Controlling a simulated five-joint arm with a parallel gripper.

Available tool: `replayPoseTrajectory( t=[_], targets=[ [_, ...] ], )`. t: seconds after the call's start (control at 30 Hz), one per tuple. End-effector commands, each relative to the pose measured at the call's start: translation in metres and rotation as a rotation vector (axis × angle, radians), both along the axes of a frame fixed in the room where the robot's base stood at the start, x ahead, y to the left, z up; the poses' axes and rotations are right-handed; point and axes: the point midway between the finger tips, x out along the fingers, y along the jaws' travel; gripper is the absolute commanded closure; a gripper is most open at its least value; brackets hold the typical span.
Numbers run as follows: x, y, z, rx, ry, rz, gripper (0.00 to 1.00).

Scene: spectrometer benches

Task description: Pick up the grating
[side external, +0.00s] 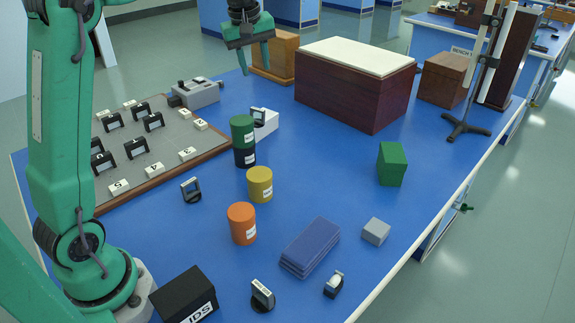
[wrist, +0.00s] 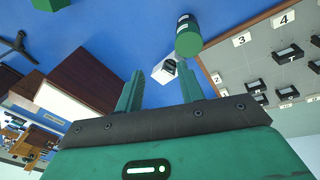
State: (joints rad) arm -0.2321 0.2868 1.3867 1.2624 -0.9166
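Several small black-framed optics are in view, and I cannot tell for certain which is the grating. One black-framed piece (side external: 258,117) stands at a white block (side external: 268,126), beside the stacked green and black cylinders. In the wrist view this piece (wrist: 169,66) shows with the white block beyond and between my fingertips. Others stand on the blue bench: one at mid-left (side external: 190,190), one at the front (side external: 262,296) and one at the front right (side external: 333,284). My gripper (side external: 257,62) is open and empty, high above the back of the bench; its fingers (wrist: 160,72) are spread.
A grey board (side external: 160,160) with numbered white tags and more black frames lies at left. Green (side external: 242,130), yellow (side external: 260,184) and orange (side external: 242,224) cylinders stand mid-bench. A large dark wooden box (side external: 350,95) stands behind. A blue book-like stack (side external: 310,248) lies in front.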

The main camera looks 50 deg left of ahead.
Motion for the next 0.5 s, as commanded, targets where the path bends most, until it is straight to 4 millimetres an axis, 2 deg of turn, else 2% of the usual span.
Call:
replayPoseTrajectory(
  t=[0.1,0.5],
  targets=[
    [0.019,0.015,-0.012,-0.019,0.020,0.088,0.62],
    [0.069,0.065,-0.059,-0.073,0.083,0.386,0.62]
  ],
)
